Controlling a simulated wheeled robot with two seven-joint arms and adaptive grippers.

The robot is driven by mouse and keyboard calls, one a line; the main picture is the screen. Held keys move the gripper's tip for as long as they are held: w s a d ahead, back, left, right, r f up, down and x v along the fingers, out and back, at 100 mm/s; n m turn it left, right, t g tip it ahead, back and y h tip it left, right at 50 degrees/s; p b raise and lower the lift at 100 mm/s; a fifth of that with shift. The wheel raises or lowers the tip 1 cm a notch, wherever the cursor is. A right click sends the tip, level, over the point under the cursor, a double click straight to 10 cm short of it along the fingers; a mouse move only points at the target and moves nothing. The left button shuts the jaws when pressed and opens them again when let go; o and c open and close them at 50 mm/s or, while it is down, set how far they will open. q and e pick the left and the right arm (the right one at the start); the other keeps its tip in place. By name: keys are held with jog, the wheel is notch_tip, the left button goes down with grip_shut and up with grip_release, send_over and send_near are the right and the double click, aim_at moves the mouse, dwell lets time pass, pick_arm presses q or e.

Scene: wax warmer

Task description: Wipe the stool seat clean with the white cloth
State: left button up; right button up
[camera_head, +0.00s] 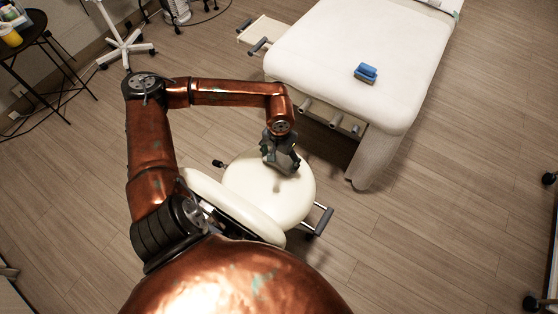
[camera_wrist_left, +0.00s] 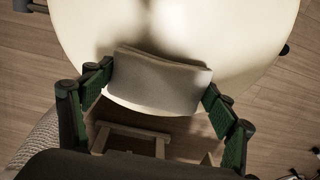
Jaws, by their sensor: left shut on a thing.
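The cream stool seat (camera_head: 297,198) is round and sits below my left gripper (camera_head: 282,165) in the head view. In the left wrist view the seat (camera_wrist_left: 230,40) fills the upper middle. The white cloth (camera_wrist_left: 160,82) is a folded pad between the green-padded fingers of the left gripper (camera_wrist_left: 158,90), which is shut on it. The cloth lies over the near edge of the seat in that view; whether it touches the surface I cannot tell. The head view hides the cloth behind the gripper. My right gripper is in neither view.
A white treatment bed (camera_head: 330,60) stands behind the stool, with a blue block (camera_head: 366,71) on top. The stool's cream backrest (camera_head: 232,208) is on the near left side. A dark side table (camera_head: 30,35) stands far left.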

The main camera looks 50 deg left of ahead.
pick_arm(q)
jog(key=shift+r+p, duration=1.15)
jog(key=shift+r, duration=1.9)
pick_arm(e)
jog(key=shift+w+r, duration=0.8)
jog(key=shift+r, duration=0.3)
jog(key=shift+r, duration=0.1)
